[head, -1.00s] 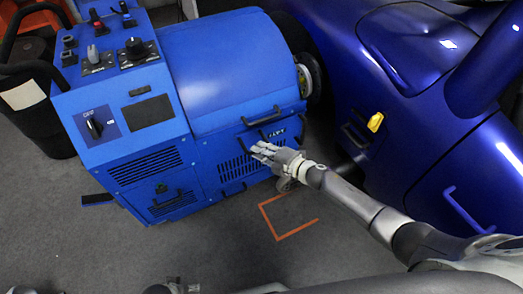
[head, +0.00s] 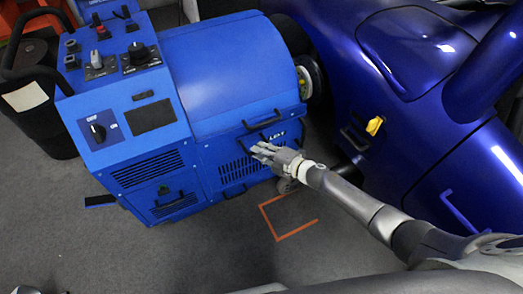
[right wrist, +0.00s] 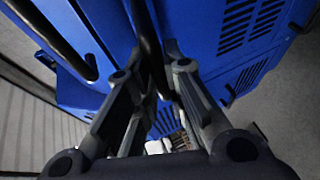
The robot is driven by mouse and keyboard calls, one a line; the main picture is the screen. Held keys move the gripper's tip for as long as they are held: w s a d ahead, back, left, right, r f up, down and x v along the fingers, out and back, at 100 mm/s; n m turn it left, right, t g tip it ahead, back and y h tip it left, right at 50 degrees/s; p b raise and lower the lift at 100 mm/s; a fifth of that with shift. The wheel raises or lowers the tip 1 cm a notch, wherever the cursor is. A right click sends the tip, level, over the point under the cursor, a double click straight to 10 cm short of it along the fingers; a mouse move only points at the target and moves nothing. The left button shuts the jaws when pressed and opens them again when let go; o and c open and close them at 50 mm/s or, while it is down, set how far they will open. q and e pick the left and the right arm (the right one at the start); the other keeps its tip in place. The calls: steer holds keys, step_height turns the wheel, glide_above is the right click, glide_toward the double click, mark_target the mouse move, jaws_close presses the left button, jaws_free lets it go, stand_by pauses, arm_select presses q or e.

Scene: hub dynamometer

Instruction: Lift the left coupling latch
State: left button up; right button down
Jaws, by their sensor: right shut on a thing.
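The blue dynamometer (head: 225,60) stands left of the blue car. Its side facing the car carries black bar handles, with a white label (head: 278,137) that seems to read LEFT, too small to be sure. One black bar (head: 262,118) shows above the label. My right gripper (head: 258,150) is at this side panel, just below the label. In the right wrist view its fingers (right wrist: 158,75) are closed around a black bar (right wrist: 148,38), probably the left latch handle. The gripped part is mostly hidden by the fingers.
The dark blue car (head: 400,120) with a yellow handle (head: 374,126) stands close on the right. A black bin (head: 35,110) stands at the left. Orange floor marks (head: 290,232) lie below my right arm, and the grey floor in front is open.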

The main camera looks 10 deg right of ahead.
steer(key=c, duration=1.5)
jaws_free()
steer(key=shift+w+r, duration=0.4)
steer(key=shift+r, duration=0.45)
steer(key=shift+f, duration=0.1)
steer(key=shift+s+f, duration=0.2)
steer(key=v, duration=1.2)
steer(key=shift+f, duration=0.15)
steer(key=shift+d, duration=0.1)
